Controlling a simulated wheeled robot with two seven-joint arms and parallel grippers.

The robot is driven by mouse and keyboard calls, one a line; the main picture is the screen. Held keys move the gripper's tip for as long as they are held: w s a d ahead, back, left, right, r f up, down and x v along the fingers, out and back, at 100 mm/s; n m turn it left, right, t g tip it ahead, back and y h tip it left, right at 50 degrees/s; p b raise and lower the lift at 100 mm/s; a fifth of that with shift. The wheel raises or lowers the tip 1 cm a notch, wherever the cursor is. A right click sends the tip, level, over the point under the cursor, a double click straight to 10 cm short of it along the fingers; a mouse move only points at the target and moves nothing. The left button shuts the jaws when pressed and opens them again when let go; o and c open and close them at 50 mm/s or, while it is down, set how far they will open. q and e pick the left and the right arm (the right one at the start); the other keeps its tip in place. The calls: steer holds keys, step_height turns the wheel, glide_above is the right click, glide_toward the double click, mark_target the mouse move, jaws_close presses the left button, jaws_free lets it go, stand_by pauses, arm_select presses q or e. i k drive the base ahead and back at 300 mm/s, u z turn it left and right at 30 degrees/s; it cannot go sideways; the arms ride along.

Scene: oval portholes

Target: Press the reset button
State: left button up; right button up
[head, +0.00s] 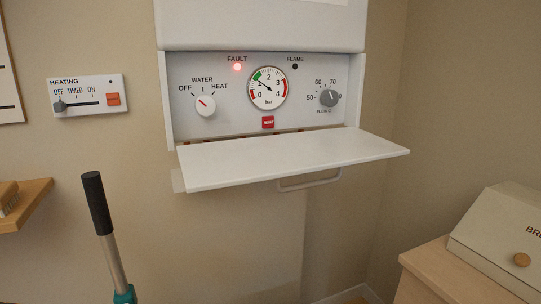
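The red reset button (268,122) sits on the boiler's white control panel (225,123), just below the round pressure gauge (268,88). The red fault light (237,67) at the upper left of the gauge is lit. The flame light (295,67) is dark. The gauge needle points near 1 bar. A white selector knob (205,104) is left of the gauge and a grey temperature knob (329,97) is right of it. Neither of my grippers shows in the head view.
The boiler's white flap (290,160) hangs open, jutting out below the panel. A heating controller (88,96) is on the wall at left. A black-handled upright tool (97,203) stands at lower left. A bread bin (505,235) sits on a wooden unit at right.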

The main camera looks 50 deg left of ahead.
mark_target(268, 122)
steer(key=u, duration=0.45)
steer(key=i, duration=0.2)
steer(key=u, duration=0.5)
